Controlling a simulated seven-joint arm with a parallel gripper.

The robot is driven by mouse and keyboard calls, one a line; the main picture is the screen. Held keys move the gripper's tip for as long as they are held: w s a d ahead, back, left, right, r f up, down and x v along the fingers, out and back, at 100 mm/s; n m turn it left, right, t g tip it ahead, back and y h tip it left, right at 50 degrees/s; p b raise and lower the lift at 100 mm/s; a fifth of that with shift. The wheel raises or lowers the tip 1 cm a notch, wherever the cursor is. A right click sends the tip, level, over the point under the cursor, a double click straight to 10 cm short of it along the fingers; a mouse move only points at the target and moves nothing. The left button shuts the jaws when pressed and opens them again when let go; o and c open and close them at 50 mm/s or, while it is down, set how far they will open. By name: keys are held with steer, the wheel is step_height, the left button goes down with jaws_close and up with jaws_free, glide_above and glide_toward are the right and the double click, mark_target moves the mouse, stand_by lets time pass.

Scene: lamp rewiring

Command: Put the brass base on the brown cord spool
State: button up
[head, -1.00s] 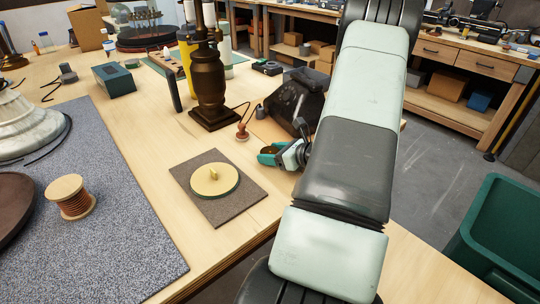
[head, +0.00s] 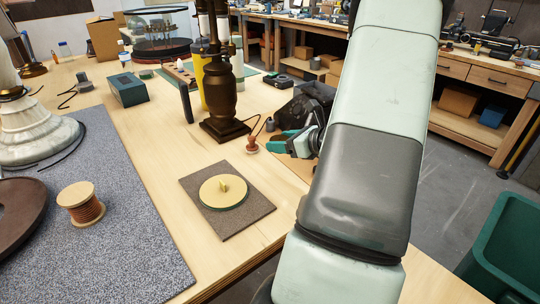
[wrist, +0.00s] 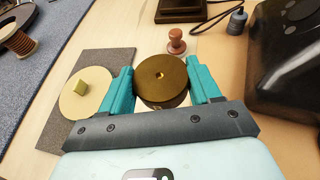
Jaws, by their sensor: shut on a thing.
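In the head view my gripper (head: 290,142) is at the right of the table, partly behind my arm, and the brass base cannot be made out. The brown cord spool (head: 81,204), with pale wooden ends and reddish-brown winding, stands upright on the grey speckled mat at the left. Its edge also shows at the top left of the wrist view (wrist: 19,42). My gripper is well apart from it.
A square pad (head: 246,223) with a pale knobbed disc (head: 224,190) lies between gripper and spool. A dark lamp body (head: 222,100) and a small wooden stamp (head: 252,146) stand behind. A brown round plate (head: 18,210) is beside the spool. Bare table surrounds the pad.

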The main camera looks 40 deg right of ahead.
steer(key=shift+r, duration=0.6)
steer(key=shift+w+a, duration=0.1)
steer(key=w+a+r+n+g+y, duration=0.1)
steer(key=w+a+r+n+y, duration=0.1)
steer(key=w+a, duration=0.45)
steer(key=w+a+r+n+g+y, duration=0.1)
steer(key=w+a, duration=0.3)
steer(key=a, duration=0.6)
steer(key=w+a+r+n+y, duration=0.2)
steer(key=w+a, duration=0.3)
steer(key=a, duration=0.3)
steer(key=a+r+n+g+y, duration=0.2)
steer(key=a, duration=1)
steer(key=a+r+n+g+y, duration=0.1)
steer(key=a+r+n+g, duration=0.1)
steer(key=a, duration=1)
glide_above(79, 193)
step_height(79, 193, down, 6)
steer(key=shift+r, duration=0.25)
steer(key=shift+f, duration=2.15)
steer(key=shift+f, duration=0.15)
